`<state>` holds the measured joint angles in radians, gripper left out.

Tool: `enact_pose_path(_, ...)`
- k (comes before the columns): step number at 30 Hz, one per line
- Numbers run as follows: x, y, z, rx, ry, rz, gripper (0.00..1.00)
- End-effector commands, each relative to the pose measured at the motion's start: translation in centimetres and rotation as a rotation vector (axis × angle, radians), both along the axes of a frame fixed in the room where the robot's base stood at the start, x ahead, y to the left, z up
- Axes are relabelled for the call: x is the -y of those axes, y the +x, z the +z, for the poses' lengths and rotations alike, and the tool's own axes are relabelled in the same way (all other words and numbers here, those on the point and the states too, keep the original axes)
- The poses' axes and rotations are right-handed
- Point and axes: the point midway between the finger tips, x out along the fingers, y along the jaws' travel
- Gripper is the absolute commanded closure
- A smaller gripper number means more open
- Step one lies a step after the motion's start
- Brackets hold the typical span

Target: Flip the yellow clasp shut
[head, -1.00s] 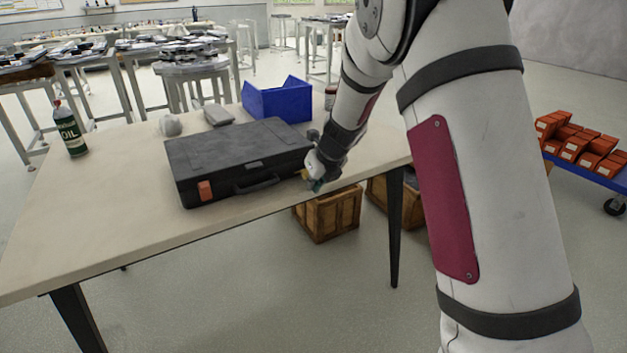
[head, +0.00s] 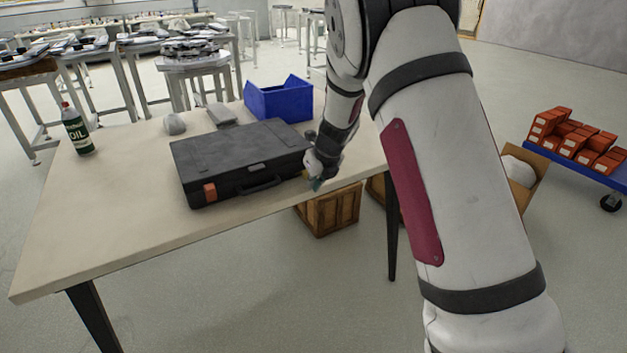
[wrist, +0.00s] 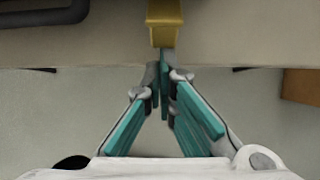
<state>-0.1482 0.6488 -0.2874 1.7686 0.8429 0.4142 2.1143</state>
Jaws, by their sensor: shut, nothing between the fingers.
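A dark grey case (head: 225,163) lies closed on the table, handle side facing me. The yellow clasp (wrist: 165,22) shows at the top middle of the wrist view, reaching past the case's front toward my gripper. In the head view only a small yellow bit (head: 306,174) shows at the case's right front corner, mostly hidden by my gripper. My gripper (wrist: 164,60) is shut and empty, its teal fingertips right at the clasp's near end. I cannot tell if they touch. In the head view my gripper (head: 316,184) is at the table's front edge.
An orange clasp (head: 210,193) sits on the case's left front. The black handle (head: 260,187) is between the clasps. A wooden crate (head: 332,210) is below the table edge.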

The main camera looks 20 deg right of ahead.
Motion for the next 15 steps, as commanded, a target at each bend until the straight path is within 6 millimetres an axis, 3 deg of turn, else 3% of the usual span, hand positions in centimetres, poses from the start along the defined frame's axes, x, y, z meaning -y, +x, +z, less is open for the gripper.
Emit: enact_pose_path(15, 0.0, 0.0, 1.3, -0.093, -0.026, 0.001, 1.00)
